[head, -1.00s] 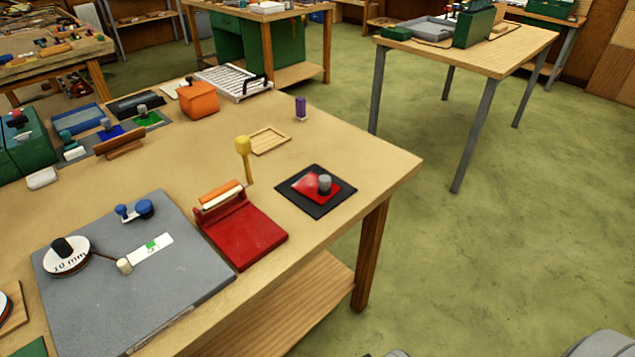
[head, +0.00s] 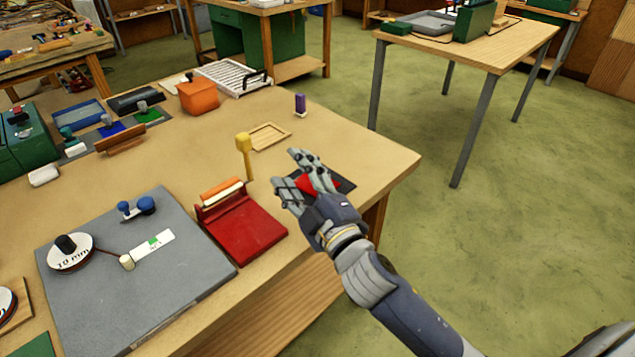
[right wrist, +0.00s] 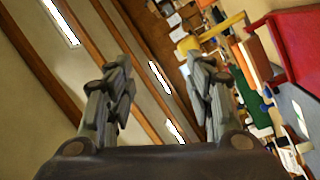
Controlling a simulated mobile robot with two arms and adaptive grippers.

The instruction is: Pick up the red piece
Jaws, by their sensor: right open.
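The red piece (head: 306,184) lies on a small black mat (head: 346,184) near the right corner of the workbench. In the head view it shows only partly, between the fingers of my right gripper (head: 286,168), and its grey knob is hidden. My right gripper is open and reaches over the mat from the lower right; I cannot tell its exact height above the piece. In the right wrist view the two fingers (right wrist: 158,85) stand apart with nothing between them, and the red piece is not recognizable there. My left gripper is not in view.
A red tool base (head: 245,228) and an upright yellow-headed tool (head: 244,145) stand left of the mat. A wooden tray (head: 268,136) and a purple item (head: 300,104) lie farther back. A grey board (head: 185,270) fills the front left. Bare tabletop lies right of the tray.

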